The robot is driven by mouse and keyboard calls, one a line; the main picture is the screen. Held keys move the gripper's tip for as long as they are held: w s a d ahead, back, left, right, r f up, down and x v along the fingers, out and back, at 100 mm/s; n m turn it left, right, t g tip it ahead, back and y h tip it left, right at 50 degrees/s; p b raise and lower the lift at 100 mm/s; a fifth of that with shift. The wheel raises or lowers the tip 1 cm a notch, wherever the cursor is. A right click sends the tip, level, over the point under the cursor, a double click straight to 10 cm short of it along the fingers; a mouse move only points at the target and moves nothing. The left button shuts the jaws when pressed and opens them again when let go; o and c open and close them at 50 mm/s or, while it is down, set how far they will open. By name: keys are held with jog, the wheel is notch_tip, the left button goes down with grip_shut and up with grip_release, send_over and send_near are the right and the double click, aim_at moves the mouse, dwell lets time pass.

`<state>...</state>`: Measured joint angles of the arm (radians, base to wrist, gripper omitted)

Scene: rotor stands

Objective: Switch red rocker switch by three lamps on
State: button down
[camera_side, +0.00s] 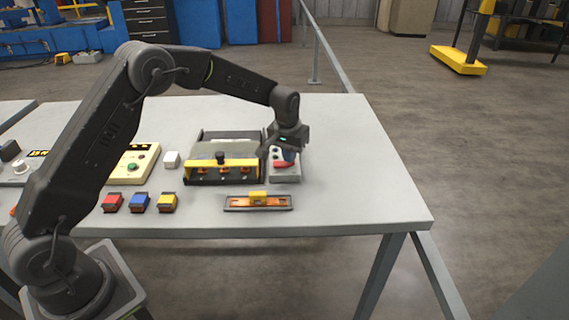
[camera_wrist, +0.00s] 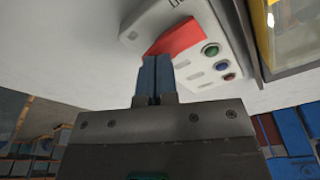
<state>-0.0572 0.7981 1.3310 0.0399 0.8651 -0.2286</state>
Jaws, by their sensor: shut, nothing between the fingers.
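The red rocker switch (camera_wrist: 180,37) sits on a light grey box (camera_side: 288,179) with a green lamp (camera_wrist: 210,50), a blue lamp (camera_wrist: 222,65) and a dark red lamp (camera_wrist: 229,77) in a row beside it. In the side view the red rocker (camera_side: 282,164) shows just under my gripper (camera_side: 290,156), which partly hides the box. In the wrist view my gripper's blue fingers (camera_wrist: 155,60) are together and empty, with their tips at the rocker's edge. I cannot tell whether they touch it. The rocker looks tilted. Whether any lamp is lit is unclear.
A covered case with a yellow bar (camera_side: 220,165) stands close left of the switch box. An orange slider track (camera_side: 258,202) lies in front. Red, blue and yellow blocks (camera_side: 139,203) stand front left. The table's right side is clear.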

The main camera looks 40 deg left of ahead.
jog(key=shift+f, duration=0.35)
jog(key=shift+r, duration=3.6)
